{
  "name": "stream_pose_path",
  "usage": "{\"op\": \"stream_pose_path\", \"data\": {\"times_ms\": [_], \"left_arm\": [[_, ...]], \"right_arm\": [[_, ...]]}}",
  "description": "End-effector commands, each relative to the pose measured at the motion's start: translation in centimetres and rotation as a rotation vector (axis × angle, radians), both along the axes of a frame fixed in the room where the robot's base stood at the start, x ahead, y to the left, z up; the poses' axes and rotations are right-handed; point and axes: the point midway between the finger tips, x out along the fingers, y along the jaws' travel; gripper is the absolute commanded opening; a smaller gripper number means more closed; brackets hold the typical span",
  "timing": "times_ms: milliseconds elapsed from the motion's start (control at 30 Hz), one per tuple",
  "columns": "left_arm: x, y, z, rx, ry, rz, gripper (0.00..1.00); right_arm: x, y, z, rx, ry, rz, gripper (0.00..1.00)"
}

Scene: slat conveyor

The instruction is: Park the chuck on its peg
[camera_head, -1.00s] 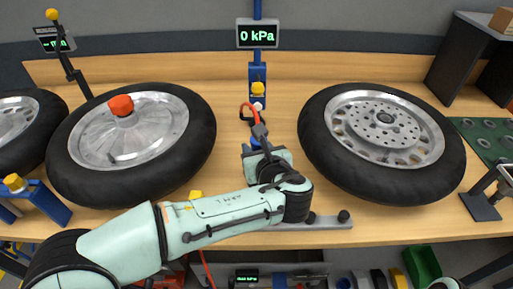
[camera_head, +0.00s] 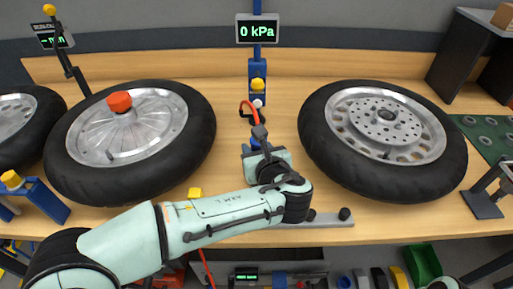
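A short red hose (camera_head: 249,106) with a dark end curves at the fingertips. This dark end seems to be the chuck, but it blends with the dark fingers. I cannot tell whether the fingers are shut on it. The peg is not clearly distinguishable from the post's parts. My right gripper is out of view.
Wheels with tyres lie at left (camera_head: 60,165) and right (camera_head: 322,150) of the post. An orange-red knob (camera_head: 119,102) sits on the left wheel. A gauge display (camera_head: 257,31) reads 0 kPa. A grey bar (camera_head: 328,220) lies at the front edge.

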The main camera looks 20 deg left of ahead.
Motion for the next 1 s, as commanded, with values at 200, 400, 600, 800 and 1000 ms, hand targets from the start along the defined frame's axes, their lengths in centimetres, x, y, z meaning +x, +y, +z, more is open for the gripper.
{"op": "stream_pose_path", "data": {"times_ms": [200, 400, 600, 800, 1000], "left_arm": [[0.01, 0.01, -0.34, 0.001, -0.001, 0.000, 0.00], [0.01, 0.02, -0.64, 0.001, -0.001, 0.000, 0.00], [0.00, 0.01, -0.66, 0.000, 0.000, 0.000, 0.68], [0.00, 0.00, -0.70, 0.000, 0.001, 0.000, 0.68], [0.00, 0.00, -0.69, 0.000, 0.001, 0.000, 0.68]], "right_arm": [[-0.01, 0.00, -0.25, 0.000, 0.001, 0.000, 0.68], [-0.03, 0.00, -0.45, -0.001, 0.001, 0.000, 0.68], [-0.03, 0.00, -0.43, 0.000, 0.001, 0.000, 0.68], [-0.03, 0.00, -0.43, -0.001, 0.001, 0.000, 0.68], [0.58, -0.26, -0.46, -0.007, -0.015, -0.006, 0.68]]}}
